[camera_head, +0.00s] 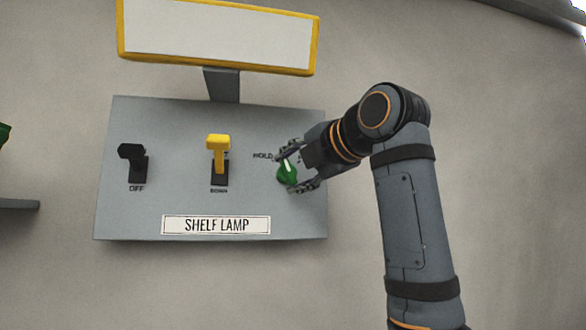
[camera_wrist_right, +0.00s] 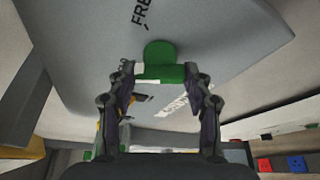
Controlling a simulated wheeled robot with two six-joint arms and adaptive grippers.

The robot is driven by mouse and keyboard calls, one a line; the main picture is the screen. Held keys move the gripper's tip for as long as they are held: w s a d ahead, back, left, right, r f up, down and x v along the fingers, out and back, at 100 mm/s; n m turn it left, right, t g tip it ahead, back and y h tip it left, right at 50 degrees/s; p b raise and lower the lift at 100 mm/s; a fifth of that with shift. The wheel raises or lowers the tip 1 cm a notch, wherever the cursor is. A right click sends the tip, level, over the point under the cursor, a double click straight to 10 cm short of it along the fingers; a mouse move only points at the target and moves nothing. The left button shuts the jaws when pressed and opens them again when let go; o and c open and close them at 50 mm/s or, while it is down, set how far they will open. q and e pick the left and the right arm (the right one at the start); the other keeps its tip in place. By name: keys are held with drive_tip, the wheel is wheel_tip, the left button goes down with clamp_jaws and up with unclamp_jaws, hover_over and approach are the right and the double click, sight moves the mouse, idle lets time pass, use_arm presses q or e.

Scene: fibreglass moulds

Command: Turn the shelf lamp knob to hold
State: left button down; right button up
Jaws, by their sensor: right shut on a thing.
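The green knob (camera_head: 285,177) with a white pointer line sits on the right side of the grey panel (camera_head: 130,215) labelled SHELF LAMP. Its pointer tilts upward and slightly left, with the word HOLD (camera_head: 263,156) up and left of the knob. My right gripper (camera_head: 296,169) comes in from the right and is shut on the knob, one finger above and one below. In the right wrist view the green knob (camera_wrist_right: 160,55) sits between the fingertips of my right gripper (camera_wrist_right: 160,75). The word FREE is partly visible there. My left gripper is not in view.
A black switch (camera_head: 133,158) marked OFF and a yellow-handled lever (camera_head: 218,150) marked DOWN stand left of the knob. A yellow-framed white board (camera_head: 215,32) stands above the panel. A grey ledge (camera_head: 18,204) is at the far left.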

drive_tip(key=shift+a+f+n+g+h+p, duration=0.1)
drive_tip(key=shift+n+g+h+p, duration=0.5)
drive_tip(key=shift+n, duration=1.1)
drive_tip(key=shift+h, duration=0.4)
drive_tip(key=o, duration=1.2)
drive_tip(key=shift+t, duration=0.3)
drive_tip(key=shift+c, duration=0.2)
drive_tip(key=shift+s+r, duration=0.2)
drive_tip(key=shift+r, duration=0.05)
drive_tip(key=v, duration=0.7)
